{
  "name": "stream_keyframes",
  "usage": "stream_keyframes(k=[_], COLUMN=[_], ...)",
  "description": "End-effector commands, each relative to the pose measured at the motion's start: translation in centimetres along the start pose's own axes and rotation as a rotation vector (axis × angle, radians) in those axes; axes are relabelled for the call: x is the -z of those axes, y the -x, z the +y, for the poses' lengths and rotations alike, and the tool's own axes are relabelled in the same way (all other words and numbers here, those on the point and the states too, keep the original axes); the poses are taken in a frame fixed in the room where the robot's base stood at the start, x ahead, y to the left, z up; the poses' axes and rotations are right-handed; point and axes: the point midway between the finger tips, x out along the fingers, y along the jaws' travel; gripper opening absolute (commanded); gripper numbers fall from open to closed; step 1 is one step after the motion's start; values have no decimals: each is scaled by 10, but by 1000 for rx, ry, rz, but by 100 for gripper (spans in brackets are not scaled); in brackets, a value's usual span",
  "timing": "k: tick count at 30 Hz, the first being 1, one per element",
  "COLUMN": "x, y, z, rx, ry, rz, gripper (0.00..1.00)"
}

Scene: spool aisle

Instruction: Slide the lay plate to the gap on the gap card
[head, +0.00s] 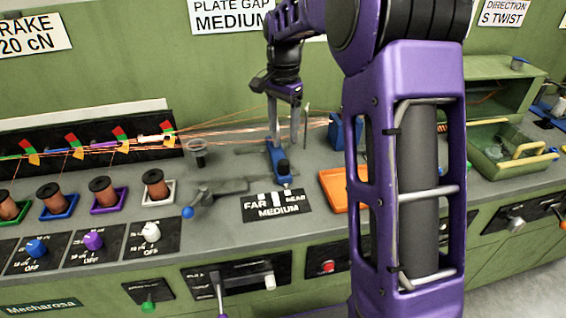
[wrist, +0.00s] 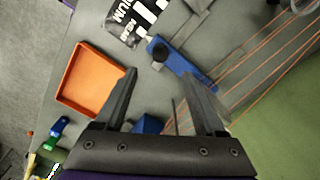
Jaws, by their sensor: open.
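The lay plate appears to be the blue bar (head: 285,180) with a black knob, on the bench just behind the FAR–NEAR scale plate (head: 277,209). In the wrist view the blue bar (wrist: 190,67) lies beyond my fingertips, its knob end nearest the scale plate (wrist: 122,20). The gap card (head: 232,16) on the wall reads "PLATE GAP MEDIUM". My gripper (head: 285,146) points down above and behind the knob. In the wrist view my gripper (wrist: 160,68) is open, with nothing held between its fingers. The exact mark at the bar is unclear.
Copper wires run from several coloured guides at left toward a blue block (head: 346,130). An orange tray (head: 333,190) is right of the scale, partly hidden by my arm. A grey lever with a blue ball (head: 188,212) lies to the left. Several copper spools stand farther left.

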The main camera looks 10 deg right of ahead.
Motion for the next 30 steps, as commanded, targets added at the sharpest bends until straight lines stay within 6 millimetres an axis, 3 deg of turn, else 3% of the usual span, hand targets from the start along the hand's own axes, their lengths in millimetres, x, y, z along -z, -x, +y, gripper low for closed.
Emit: stream_keyframes(k=[6,15,28,30], x=[0,0,0,0], y=[-52,-97,-106,-106], z=[1,0,0,0], rx=[-3,-1,1,1], ry=[0,1,1,1], rz=[-3,0,1,1], gripper=[72,72,72,59])
